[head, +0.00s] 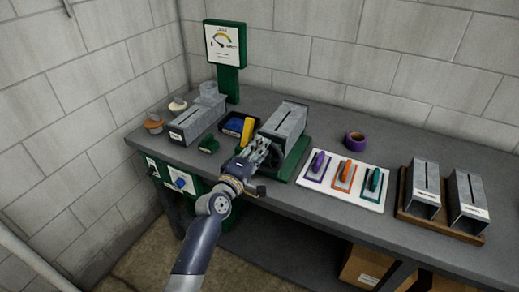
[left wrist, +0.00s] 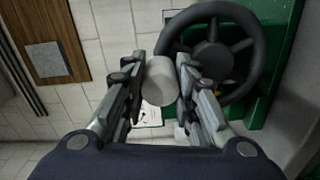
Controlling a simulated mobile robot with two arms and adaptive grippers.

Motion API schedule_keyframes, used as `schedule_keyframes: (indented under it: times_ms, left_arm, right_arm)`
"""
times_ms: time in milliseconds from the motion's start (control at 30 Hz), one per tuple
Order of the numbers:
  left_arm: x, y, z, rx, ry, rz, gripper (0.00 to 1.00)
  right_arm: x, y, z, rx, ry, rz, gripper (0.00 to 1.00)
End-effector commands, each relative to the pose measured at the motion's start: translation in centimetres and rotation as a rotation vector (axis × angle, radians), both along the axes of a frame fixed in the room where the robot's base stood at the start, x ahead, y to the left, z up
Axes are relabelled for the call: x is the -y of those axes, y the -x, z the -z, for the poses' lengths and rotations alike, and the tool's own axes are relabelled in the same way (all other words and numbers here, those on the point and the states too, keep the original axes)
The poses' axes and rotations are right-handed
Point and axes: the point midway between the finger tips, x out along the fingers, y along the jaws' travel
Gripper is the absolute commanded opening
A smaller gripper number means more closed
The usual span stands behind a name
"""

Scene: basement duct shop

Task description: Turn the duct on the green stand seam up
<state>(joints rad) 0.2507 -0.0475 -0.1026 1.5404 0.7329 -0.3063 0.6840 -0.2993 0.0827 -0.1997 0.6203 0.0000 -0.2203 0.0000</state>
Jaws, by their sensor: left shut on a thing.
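The grey duct (head: 287,119) lies lengthwise on the green stand (head: 298,157) near the middle of the bench. A thin dark line shows along its upper side, but it is too small to be sure that it is the seam. My left gripper (head: 262,158) is at the near end of the stand and hides that end of the duct. In the left wrist view a black spoked handwheel (left wrist: 213,57) is on the green stand. My left gripper (left wrist: 161,82) is shut on the wheel's pale grey handle knob (left wrist: 162,80). My right gripper is not in view.
Another duct (head: 197,121) lies on the bench at left, near a dark tray (head: 224,128) and a green gauge post (head: 228,82). To the right are a white board with trowel-like tools (head: 325,190), purple tape (head: 355,140) and a wooden rack (head: 440,222) with two ducts.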

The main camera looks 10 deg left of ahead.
Motion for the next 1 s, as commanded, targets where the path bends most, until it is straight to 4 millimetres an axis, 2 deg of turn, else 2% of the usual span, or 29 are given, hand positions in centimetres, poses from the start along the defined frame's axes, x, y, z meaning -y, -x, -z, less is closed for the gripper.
schedule_keyframes:
  times_ms: [267, 300, 367, 767, 867, 1000]
  left_arm:
    - [-0.1, -0.1, -0.2, 0.003, -0.001, -0.003, 0.00]
    - [-0.1, -0.1, -0.1, 0.003, -0.001, -0.003, 0.33]
    - [-0.1, -0.1, -0.1, 0.003, -0.001, -0.003, 0.47]
    - [-0.1, 0.2, 0.0, 0.000, -0.001, -0.001, 0.48]
    - [-0.4, 0.9, 0.1, 0.000, -0.001, -0.001, 0.48]
    - [-1.0, 2.9, 0.1, 0.000, -0.001, -0.002, 0.48]
  right_arm:
    - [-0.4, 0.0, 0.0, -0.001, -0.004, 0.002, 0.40]
    - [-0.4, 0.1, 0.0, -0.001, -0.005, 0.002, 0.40]
    - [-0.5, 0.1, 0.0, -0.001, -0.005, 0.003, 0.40]
    - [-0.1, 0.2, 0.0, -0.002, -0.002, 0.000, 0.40]
    - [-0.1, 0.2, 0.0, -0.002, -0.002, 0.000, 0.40]
    - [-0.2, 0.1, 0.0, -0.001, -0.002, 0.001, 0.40]
